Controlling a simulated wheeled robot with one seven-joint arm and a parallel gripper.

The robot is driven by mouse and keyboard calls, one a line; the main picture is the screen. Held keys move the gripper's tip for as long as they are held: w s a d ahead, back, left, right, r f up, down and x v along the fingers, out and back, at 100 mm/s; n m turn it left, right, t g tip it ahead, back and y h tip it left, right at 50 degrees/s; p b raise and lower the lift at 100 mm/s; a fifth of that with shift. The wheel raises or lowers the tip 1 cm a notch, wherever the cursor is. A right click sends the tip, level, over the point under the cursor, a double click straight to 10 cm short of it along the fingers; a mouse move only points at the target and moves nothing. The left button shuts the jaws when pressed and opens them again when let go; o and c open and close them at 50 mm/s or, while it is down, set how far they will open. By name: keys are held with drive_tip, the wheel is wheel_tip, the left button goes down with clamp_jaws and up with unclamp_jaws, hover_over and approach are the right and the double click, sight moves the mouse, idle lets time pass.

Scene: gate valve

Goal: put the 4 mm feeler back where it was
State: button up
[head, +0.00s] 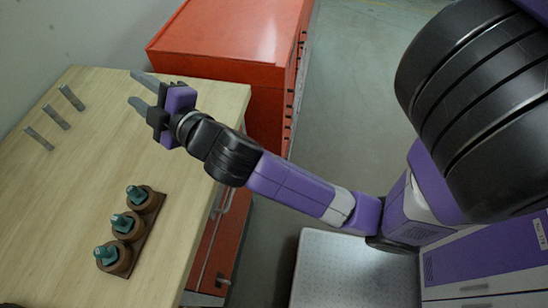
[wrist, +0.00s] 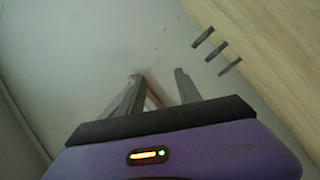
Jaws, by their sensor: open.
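Three grey metal strips, which look like the feelers, lie apart in a row on the wooden table: the upper one (head: 71,97), the middle one (head: 56,117) and the lower one (head: 39,138). They also show at the upper right of the wrist view (wrist: 216,50). I cannot tell which one is 4 mm. My gripper (head: 134,87) is open above the far part of the table, to the right of the strips and apart from them. In the wrist view its fingers (wrist: 158,76) are spread, and no strip is clearly seen between them.
A dark wooden base (head: 150,222) with three round brown pieces topped in teal stands near the table's right edge. A red cabinet (head: 230,35) stands beyond the table. A pale wall is at the back left. The wooden table (head: 75,195) is clear between strips and base.

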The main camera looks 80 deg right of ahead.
drive_tip(key=s+a+f+y, duration=0.1)
drive_tip(key=s+f, duration=0.1)
drive_tip(key=s+a+f+y, duration=0.2)
drive_tip(key=s+f, duration=0.1)
drive_tip(key=s+a+f+n+y, duration=0.1)
drive_tip(key=s+a+f, duration=0.1)
drive_tip(key=s+f, duration=0.1)
drive_tip(key=shift+a+f, duration=0.1)
drive_tip(key=shift+a, duration=0.15)
drive_tip(key=s+a+f, duration=0.1)
drive_tip(key=s, duration=0.1)
drive_tip(key=s+a+f+y, duration=0.1)
drive_tip(key=s, duration=0.1)
drive_tip(key=s+a+f+y, duration=0.1)
drive_tip(key=s, duration=0.1)
drive_tip(key=shift+s+a+f+m+g, duration=0.1)
drive_tip(key=shift+a+f+m+g, duration=0.05)
drive_tip(key=shift+a+m+g, duration=0.15)
drive_tip(key=s+a+m, duration=0.3)
drive_tip(key=s, duration=0.4)
drive_tip(key=s+a+m+g+y, duration=0.1)
drive_tip(key=s+a+m, duration=0.2)
drive_tip(key=s, duration=0.5)
drive_tip(key=shift+s+a+m+y, duration=0.2)
drive_tip(key=shift+a+m+y, duration=0.1)
drive_tip(key=shift+a, duration=0.25)
